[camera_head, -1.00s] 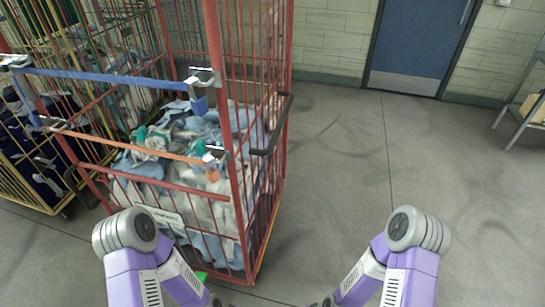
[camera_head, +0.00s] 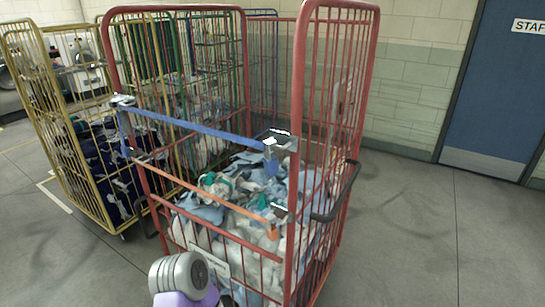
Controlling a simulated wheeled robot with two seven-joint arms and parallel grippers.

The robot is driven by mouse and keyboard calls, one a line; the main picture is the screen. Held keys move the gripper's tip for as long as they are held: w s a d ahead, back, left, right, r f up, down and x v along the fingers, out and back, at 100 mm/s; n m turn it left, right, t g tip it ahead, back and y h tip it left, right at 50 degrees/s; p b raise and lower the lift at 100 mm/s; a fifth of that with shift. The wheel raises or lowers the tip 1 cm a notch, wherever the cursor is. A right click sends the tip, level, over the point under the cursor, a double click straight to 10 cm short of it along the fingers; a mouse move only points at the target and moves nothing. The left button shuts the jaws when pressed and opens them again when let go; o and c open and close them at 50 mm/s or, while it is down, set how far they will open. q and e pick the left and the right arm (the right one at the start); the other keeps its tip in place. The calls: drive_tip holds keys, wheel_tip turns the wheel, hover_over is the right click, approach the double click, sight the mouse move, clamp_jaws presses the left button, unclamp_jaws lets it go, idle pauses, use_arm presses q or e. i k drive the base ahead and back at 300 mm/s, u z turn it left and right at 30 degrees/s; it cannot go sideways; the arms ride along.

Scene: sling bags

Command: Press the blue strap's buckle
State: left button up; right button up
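The blue strap (camera_head: 190,127) runs across the open front of the red roll cage (camera_head: 301,110), above an orange strap (camera_head: 205,195). Its buckle (camera_head: 270,143) is a small metal and blue piece at the strap's right end, by the cage's right front post. The blue strap's left end is at the left front post. Part of my own arm (camera_head: 180,278) shows at the bottom, below and left of the buckle and well apart from it. Neither gripper's fingers show in this view.
The red cage holds crumpled blue, white and green cloth (camera_head: 235,210). A black handle (camera_head: 337,195) sticks out on its right side. A yellow cage (camera_head: 75,130) with dark bags stands to the left. Open grey floor (camera_head: 410,245) lies to the right, before a blue door (camera_head: 500,95).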

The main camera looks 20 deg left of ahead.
sight(111, 104)
drive_tip(key=u, duration=1.6)
